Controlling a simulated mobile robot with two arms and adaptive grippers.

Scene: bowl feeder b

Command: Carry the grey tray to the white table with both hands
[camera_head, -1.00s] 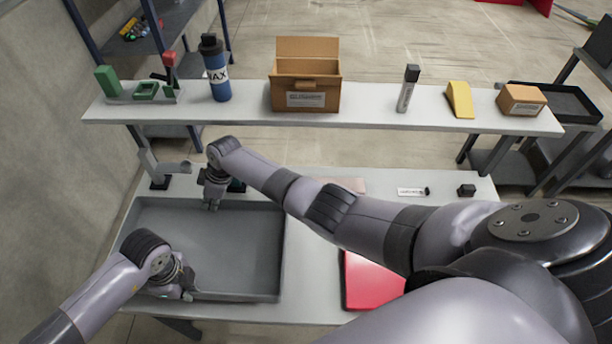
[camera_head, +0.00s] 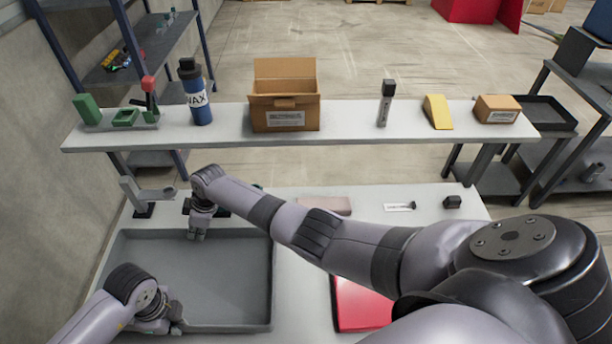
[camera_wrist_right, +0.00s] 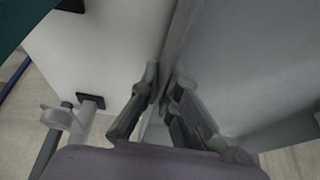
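The grey tray (camera_head: 215,268) is a wide, shallow, empty box on the pale table (camera_head: 300,250) in the lower left of the head view. My right gripper (camera_head: 197,234) points down at the tray's far wall. In the right wrist view its fingers (camera_wrist_right: 165,90) stand on either side of the tray wall (camera_wrist_right: 187,35), close against it, and look shut on it. My left gripper (camera_head: 163,322) is low at the tray's near wall, left of its middle. Its fingertips are too small and partly hidden to tell whether they grip.
A raised shelf behind holds a blue bottle (camera_head: 197,100), an open cardboard box (camera_head: 285,105), a yellow wedge (camera_head: 437,112) and a small box (camera_head: 497,108). A red bin (camera_head: 362,305) lies right of the tray. A grey bracket (camera_head: 145,197) stands behind the tray.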

